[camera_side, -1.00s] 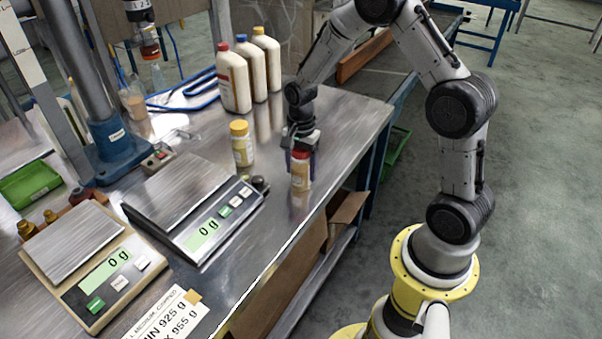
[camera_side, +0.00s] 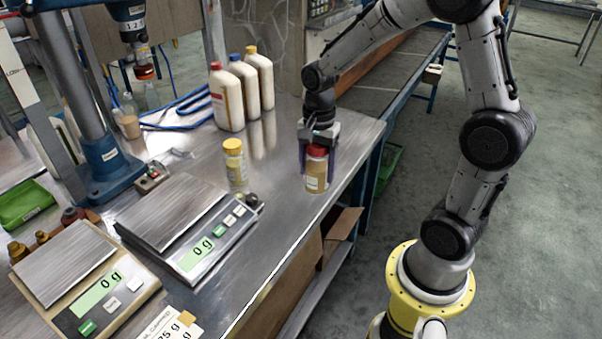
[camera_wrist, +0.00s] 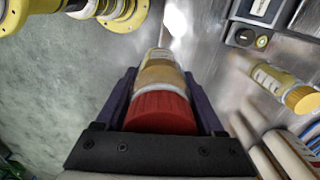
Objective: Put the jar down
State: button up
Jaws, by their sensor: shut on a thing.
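The jar (camera_side: 316,174) has a red lid and a tan label. My gripper (camera_side: 319,150) is shut on it from above, with its fingers on either side near the lid. The jar is upright near the right edge of the steel table (camera_side: 290,222); I cannot tell whether its base touches the surface. In the wrist view the jar (camera_wrist: 160,85) sits between the two dark fingers, its red lid nearest the camera and its label partly in view.
A yellow-lidded jar (camera_side: 235,165) stands to the left. Several white bottles (camera_side: 227,100) stand behind it. Bare table lies between the held jar and the scale.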

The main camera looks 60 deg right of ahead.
jog(key=s+a+r, duration=0.2)
jog(key=s+r, duration=0.1)
jog(key=s, duration=0.3)
jog(key=w+a+r+m, duration=0.1)
jog(key=w+a+r, duration=0.25)
jog(key=w, duration=0.55)
jog(key=w+a+r+m, duration=0.1)
jog(key=w+a+r, duration=0.3)
jog(key=w, duration=0.5)
jog(key=shift+n, duration=0.6)
jog(key=w+a+f, duration=0.2)
jog(key=w+f, duration=0.1)
jog(key=w, duration=0.2)
jog(key=w+a+f, duration=0.1)
jog(key=w+f, duration=0.3)
jog(key=w, duration=0.2)
jog(key=w+a+f, duration=0.2)
jog(key=w+f, duration=0.1)
jog(key=w, duration=0.2)
jog(key=shift+w+a+f, duration=0.25)
jog(key=shift+a+f, duration=0.1)
jog(key=shift+f, duration=1.65)
jog(key=shift+f, duration=0.1)
